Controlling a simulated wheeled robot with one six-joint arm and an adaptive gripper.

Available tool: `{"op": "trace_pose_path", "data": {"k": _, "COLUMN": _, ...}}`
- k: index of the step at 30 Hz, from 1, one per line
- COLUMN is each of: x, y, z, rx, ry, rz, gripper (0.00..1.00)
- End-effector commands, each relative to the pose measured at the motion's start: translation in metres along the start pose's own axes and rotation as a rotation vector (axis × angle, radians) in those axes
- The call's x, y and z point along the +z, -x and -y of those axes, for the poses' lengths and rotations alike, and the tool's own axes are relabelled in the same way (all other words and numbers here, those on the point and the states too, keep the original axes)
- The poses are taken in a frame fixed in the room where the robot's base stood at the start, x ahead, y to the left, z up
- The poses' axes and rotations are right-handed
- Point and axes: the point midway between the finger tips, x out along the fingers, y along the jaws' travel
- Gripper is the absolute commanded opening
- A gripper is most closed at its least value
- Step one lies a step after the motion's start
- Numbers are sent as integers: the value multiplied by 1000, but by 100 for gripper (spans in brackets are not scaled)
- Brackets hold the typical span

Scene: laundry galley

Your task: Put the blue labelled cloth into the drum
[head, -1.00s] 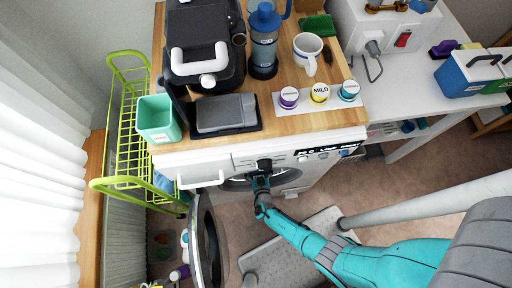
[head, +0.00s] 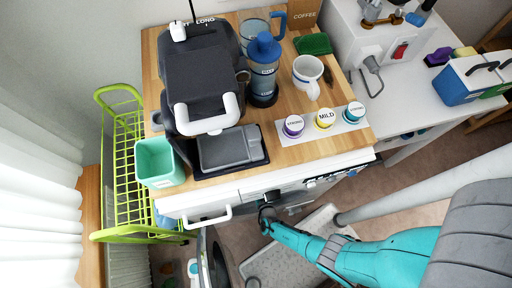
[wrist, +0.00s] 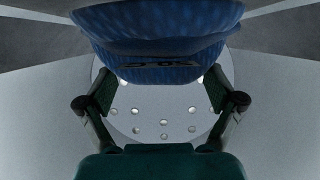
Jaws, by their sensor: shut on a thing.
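The blue cloth (wrist: 160,35) fills the top of the wrist view, with a dark label mark on its near face. My gripper (wrist: 158,82) has a finger on each side of the cloth and is shut on it. Behind them is the pale drum wall (wrist: 150,118) with several round holes, so the gripper and cloth are inside the drum. In the head view, my arm reaches to the washing machine's front opening (head: 290,200). The fingers and cloth are hidden there by the machine.
The round door (head: 207,262) stands open left of the opening. A wooden counter (head: 330,145) overhangs the machine, with a coffee maker (head: 205,85), mug (head: 307,75) and labelled pods. A green wire rack (head: 125,170) stands at left.

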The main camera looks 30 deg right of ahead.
Motion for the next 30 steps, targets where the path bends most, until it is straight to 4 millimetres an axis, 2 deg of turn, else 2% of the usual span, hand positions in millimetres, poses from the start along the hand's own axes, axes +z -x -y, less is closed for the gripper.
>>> {"op": "trace_pose_path", "data": {"k": 9, "x": 1, "y": 1, "z": -1, "rx": 1, "ry": 0, "rz": -1, "gripper": 37}}
{"op": "trace_pose_path", "data": {"k": 10, "x": 1, "y": 1, "z": -1, "rx": 1, "ry": 0, "rz": -1, "gripper": 95}}
{"op": "trace_pose_path", "data": {"k": 11, "x": 1, "y": 1, "z": -1, "rx": 1, "ry": 0, "rz": -1, "gripper": 100}}
{"op": "trace_pose_path", "data": {"k": 18, "x": 1, "y": 1, "z": -1, "rx": 1, "ry": 0, "rz": 0, "gripper": 100}}
{"op": "trace_pose_path", "data": {"k": 20, "x": 1, "y": 1, "z": -1, "rx": 1, "ry": 0, "rz": 0, "gripper": 95}}
{"op": "trace_pose_path", "data": {"k": 30, "x": 1, "y": 1, "z": -1, "rx": 1, "ry": 0, "rz": 0, "gripper": 95}}
